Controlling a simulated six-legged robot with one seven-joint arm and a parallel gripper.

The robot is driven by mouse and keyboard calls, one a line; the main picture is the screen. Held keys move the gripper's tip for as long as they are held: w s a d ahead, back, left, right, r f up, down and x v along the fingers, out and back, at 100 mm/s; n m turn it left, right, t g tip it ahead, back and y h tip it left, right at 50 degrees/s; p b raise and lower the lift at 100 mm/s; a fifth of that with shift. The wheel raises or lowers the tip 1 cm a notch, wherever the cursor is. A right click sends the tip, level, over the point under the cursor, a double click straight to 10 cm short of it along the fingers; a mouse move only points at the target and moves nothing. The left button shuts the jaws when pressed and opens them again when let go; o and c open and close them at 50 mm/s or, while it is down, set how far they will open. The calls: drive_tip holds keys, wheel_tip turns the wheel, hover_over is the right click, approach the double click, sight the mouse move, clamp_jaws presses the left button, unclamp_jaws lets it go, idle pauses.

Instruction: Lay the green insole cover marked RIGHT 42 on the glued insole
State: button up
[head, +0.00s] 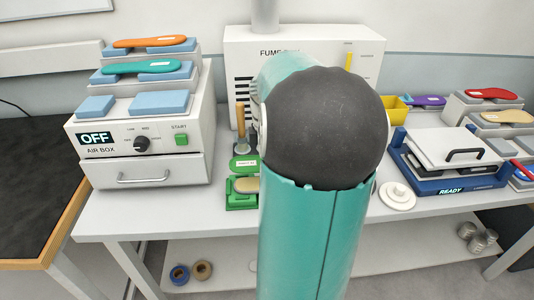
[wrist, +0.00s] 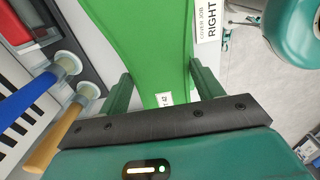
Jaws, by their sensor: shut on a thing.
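In the wrist view a green insole cover (wrist: 150,40) lies between the two fingers of my gripper (wrist: 160,80), which is shut on it. A small white label with partly legible digits is on the cover near the fingers. In the head view my gripper is hidden behind my own arm. A green piece with a white label (head: 244,163) shows beside the arm there; its text is too small to read. Just below it a beige insole (head: 246,184) sits in a green holder (head: 240,201), partly hidden by my arm. I cannot tell whether glue is on it.
A white card (wrist: 208,20) reading COVER JOB RIGHT is beside the cover. Brushes with blue (wrist: 25,100) and wooden (wrist: 55,138) handles stand close by at left. The air box (head: 145,140) reads OFF and bears insoles on blue pads. A blue press (head: 450,165) reads READY.

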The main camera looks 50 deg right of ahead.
drive_tip(key=shift+s+f, duration=0.15)
drive_tip(key=shift+f, duration=1.45)
drive_tip(key=shift+s+f, duration=0.1)
drive_tip(key=shift+f, duration=1.45)
drive_tip(key=shift+f, duration=0.4)
drive_tip(key=o, duration=1.2)
drive_tip(key=shift+o, duration=0.2)
drive_tip(key=shift+r, duration=3.55)
